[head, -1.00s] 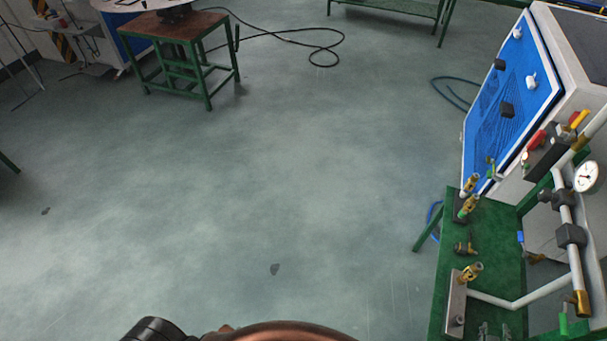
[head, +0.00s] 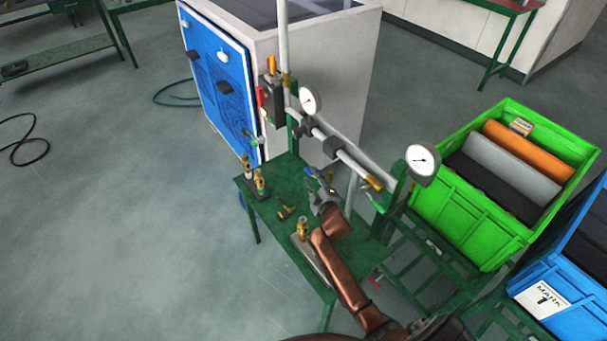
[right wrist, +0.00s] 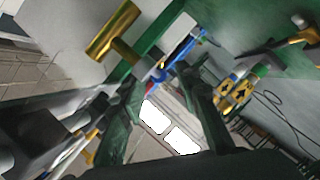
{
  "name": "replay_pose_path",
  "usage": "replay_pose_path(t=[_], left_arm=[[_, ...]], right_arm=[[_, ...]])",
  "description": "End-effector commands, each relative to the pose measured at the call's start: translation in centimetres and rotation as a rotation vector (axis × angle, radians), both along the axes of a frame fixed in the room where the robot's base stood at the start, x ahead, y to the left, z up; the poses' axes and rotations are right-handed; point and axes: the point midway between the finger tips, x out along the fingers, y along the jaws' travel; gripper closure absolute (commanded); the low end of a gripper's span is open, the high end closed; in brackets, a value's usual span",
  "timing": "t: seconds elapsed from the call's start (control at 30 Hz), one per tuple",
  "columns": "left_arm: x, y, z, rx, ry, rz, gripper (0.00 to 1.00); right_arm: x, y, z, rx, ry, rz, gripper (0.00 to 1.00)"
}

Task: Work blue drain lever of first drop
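The blue drain lever (head: 309,170) shows as a small blue piece on the pipework above the green bench, just beyond my right gripper (head: 319,188). In the right wrist view the blue lever (right wrist: 184,48) is a long blue strip beside a brass fitting (right wrist: 113,34). The fingers of my right gripper (right wrist: 172,84) stand apart there, with a gap between them. The lever is ahead of the fingertips; I cannot tell whether they touch it. My right arm reaches up from the bottom in the head view and hides part of the bench. My left gripper is out of view.
The green bench (head: 262,208) carries several brass valves. Gauges (head: 421,160) and white pipes stand close to the right gripper. A blue-fronted cabinet (head: 215,85) is behind. A green crate (head: 455,215) and a blue crate (head: 575,315) stand right. The floor at left is open.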

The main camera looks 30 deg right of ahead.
Motion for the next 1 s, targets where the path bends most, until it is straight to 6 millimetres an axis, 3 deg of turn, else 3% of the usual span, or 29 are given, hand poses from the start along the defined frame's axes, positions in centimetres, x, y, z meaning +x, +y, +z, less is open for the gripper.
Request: replay_pose_path(t=[0.23,0.57,1.0], left_arm=[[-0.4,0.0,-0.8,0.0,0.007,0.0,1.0],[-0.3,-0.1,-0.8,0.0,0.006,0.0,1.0],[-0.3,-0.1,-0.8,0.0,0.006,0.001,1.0]], right_arm=[[2.6,-0.6,-0.7,-0.001,0.001,0.001,0.7],[3.0,-0.5,-0.6,0.0,0.0,0.004,0.7],[3.0,-0.5,-0.7,0.0,0.002,0.003,1.0]])
